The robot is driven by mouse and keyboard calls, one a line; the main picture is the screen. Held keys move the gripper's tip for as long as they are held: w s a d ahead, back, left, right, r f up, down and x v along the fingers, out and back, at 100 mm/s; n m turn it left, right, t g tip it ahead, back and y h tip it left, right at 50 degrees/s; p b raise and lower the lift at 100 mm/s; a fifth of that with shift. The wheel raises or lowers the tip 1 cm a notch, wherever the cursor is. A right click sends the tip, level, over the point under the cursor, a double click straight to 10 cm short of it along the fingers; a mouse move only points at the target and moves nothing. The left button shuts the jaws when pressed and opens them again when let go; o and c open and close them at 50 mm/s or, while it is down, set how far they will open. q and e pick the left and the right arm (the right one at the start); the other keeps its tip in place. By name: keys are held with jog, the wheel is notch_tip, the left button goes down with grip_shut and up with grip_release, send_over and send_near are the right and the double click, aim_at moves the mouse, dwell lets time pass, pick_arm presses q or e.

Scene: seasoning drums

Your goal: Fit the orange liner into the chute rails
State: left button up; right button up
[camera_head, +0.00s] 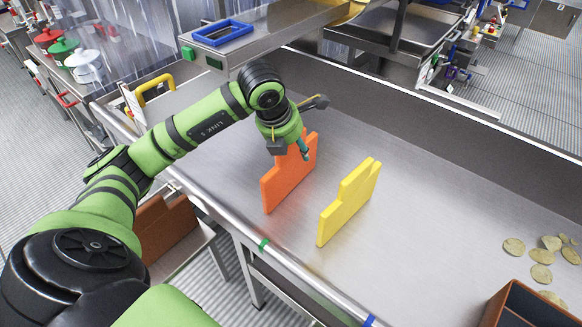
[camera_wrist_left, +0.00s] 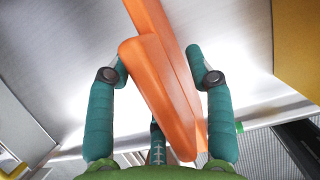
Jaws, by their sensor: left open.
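The orange liner (camera_head: 287,179) is a stepped flat panel that stands upright on edge on the metal chute bed (camera_head: 245,192). My left gripper (camera_head: 294,152) is at its upper part, coming from above. The fingers are open. A similar yellow panel (camera_head: 349,203) stands just to the right of the orange one. I cannot make out the chute rails clearly. My right gripper is not in view.
Several round chips (camera_head: 541,256) lie on the bed at the right. A brown box (camera_head: 530,306) stands at the bottom right corner. A metal shelf with a blue frame (camera_head: 222,32) overhangs the back. The bed between the yellow panel and the chips is clear.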

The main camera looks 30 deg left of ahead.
pick_arm(q)
grip_shut()
jog(key=shift+r, duration=0.15)
